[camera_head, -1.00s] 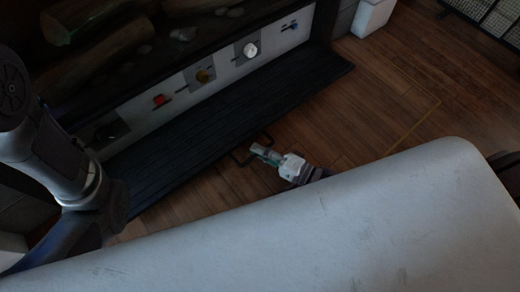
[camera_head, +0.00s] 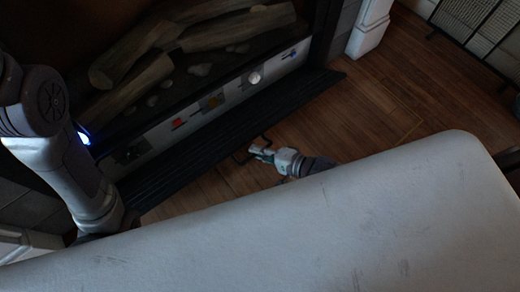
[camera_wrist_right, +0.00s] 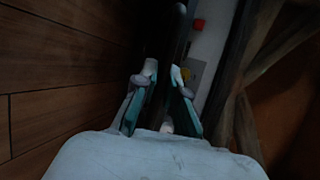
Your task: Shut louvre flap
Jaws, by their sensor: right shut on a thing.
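The louvre flap (camera_head: 225,125) is a long black slatted panel along the bottom of the fireplace front. It hangs open, tilted outward below the pale control strip. A thin dark bar handle (camera_head: 240,157) projects from its outer edge. My right gripper (camera_head: 261,151) is at this handle, shut on it. In the right wrist view, the two fingers of my right gripper (camera_wrist_right: 163,76) close around a dark bar, and the flap lies dark beyond them. The contact itself is dim. My left arm comes in at the left, but its gripper is hidden.
The control strip (camera_head: 220,98) carries a red button (camera_head: 178,123), a yellow knob (camera_head: 211,102) and a white knob (camera_head: 254,78). Logs (camera_head: 150,60) lie above it. A mesh screen (camera_head: 485,30) stands at top right. Wooden floor (camera_head: 375,105) is clear in front.

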